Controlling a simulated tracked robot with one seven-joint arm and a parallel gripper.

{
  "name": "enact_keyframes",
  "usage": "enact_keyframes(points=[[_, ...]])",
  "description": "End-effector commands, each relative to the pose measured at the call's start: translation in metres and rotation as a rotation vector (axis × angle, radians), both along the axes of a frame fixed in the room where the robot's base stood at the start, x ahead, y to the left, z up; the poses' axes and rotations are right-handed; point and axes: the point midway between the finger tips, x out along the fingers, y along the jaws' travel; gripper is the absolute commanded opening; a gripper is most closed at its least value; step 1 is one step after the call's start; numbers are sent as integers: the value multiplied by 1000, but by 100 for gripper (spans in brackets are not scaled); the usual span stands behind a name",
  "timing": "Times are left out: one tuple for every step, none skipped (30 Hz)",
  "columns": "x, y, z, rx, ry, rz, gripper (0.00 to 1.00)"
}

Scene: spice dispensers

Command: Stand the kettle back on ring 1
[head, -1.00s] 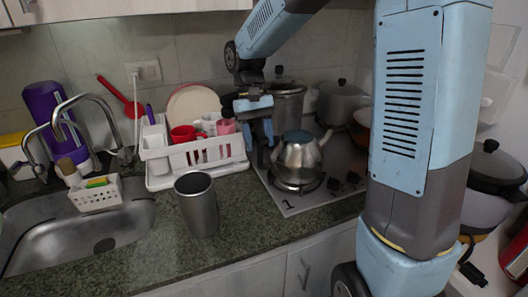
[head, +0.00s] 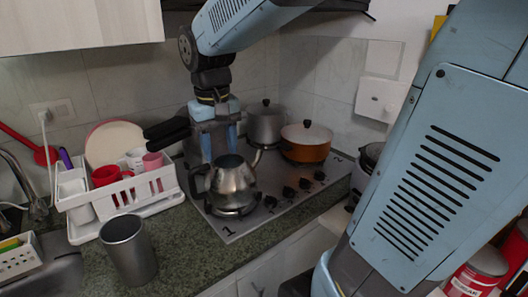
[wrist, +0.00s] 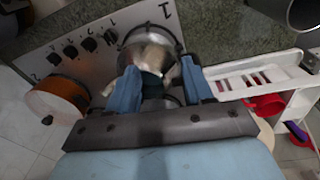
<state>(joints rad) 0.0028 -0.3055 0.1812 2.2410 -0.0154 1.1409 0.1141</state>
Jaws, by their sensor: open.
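The silver kettle (head: 235,183) stands upright on the front-left burner (head: 236,210), beside the printed number 1 (head: 228,232). Its dark handle (head: 197,181) is on the left and its spout (head: 257,158) points to the right and back. My gripper (head: 219,154) is open, just behind and above the kettle in the head view. In the wrist view the kettle (wrist: 152,52) shows between and beyond the two blue fingers of my gripper (wrist: 159,70). I see no finger closed on it. Whether a finger touches it is hidden.
An orange pot (head: 306,145) and a grey pot (head: 265,125) stand at the back of the hob. A white dish rack (head: 130,195) stands left, with a metal cup (head: 129,252) in front. Stove knobs (head: 288,192) line the front right.

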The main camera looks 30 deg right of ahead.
Motion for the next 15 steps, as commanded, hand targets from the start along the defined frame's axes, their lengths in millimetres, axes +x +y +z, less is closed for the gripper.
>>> enact_keyframes(points=[[-11, -6, 4, 5, -41, -7, 51], [-16, -9, 6, 8, -63, -11, 51], [-23, -13, 8, 12, -94, -14, 51], [-29, -17, 9, 16, -117, -17, 51], [-34, -20, 10, 20, -140, -20, 51], [-41, -24, 12, 24, -171, -23, 51], [-47, -27, 13, 29, -194, -26, 51], [-52, -30, 14, 32, -218, -29, 51], [-59, -34, 14, 37, -246, -33, 51], [-63, -36, 15, 41, -269, -34, 51], [-68, -39, 14, 45, -287, -36, 51], [-74, -42, 15, 50, -314, -39, 51], [-78, -44, 15, 54, -331, -41, 51], [-81, -46, 14, 57, -347, -41, 51], [-85, -48, 14, 61, -368, -44, 51]])
